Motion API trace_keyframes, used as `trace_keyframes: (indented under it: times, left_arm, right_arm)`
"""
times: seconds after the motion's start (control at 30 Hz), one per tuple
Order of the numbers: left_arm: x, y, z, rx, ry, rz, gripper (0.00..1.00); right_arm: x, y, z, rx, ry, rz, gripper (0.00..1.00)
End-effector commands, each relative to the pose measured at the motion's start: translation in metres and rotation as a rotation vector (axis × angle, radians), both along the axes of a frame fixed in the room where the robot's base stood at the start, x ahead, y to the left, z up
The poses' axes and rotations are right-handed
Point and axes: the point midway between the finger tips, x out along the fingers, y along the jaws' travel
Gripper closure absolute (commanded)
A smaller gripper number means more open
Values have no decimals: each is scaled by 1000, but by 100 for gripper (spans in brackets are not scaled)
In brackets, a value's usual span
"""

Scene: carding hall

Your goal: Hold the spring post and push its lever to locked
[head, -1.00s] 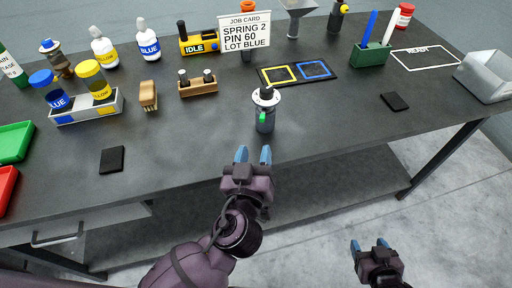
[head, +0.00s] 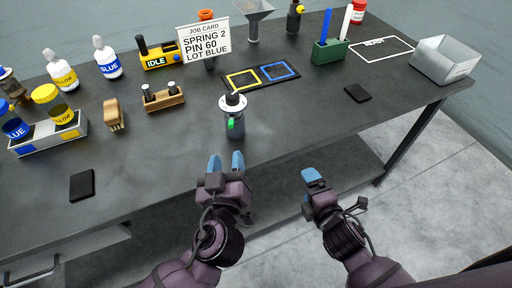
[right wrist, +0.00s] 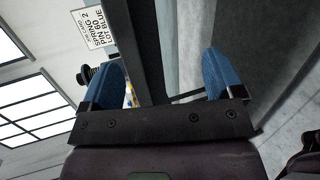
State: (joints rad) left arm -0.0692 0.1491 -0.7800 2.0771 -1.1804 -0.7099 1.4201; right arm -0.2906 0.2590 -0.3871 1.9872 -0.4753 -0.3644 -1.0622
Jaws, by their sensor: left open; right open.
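The spring post (head: 235,118) stands upright near the front edge of the dark table. It is a grey cylinder with a white collar and a dark top. Its green lever (head: 230,124) shows on the side facing me. My left gripper (head: 226,163) is open and empty, just in front of the post and apart from it. My right gripper (head: 312,175) is open and empty, off the table's front edge to the right of the post. In the right wrist view its blue fingers (right wrist: 163,80) are spread; a dark, ridged part, perhaps the post's top, shows beside the left finger.
The job card (head: 203,40) stands behind the post, with a mat (head: 285,83) bearing yellow and blue squares beside it. A wooden block with pins (head: 163,97) and a brush (head: 113,113) are to the left. A black pad (head: 357,93) lies right. Table around the post is clear.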

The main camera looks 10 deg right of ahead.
Motion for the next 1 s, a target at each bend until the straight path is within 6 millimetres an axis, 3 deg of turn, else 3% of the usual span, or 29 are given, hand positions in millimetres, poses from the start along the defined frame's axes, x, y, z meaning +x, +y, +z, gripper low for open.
trace_keyframes:
  times: [0.2,0.57,0.73,1.0]
  left_arm:
    - [0,0,0,0,0,0,57]
    - [0,0,0,0,0,0,57]
    - [0,0,0,0,0,0,57]
    - [0,0,0,0,0,0,57]
  right_arm:
    - [25,30,29,-435,-181,182,14]
    - [52,76,74,-1161,-507,375,14]
    - [68,113,82,-1256,-599,415,14]
    - [78,135,87,-1324,-659,435,14]
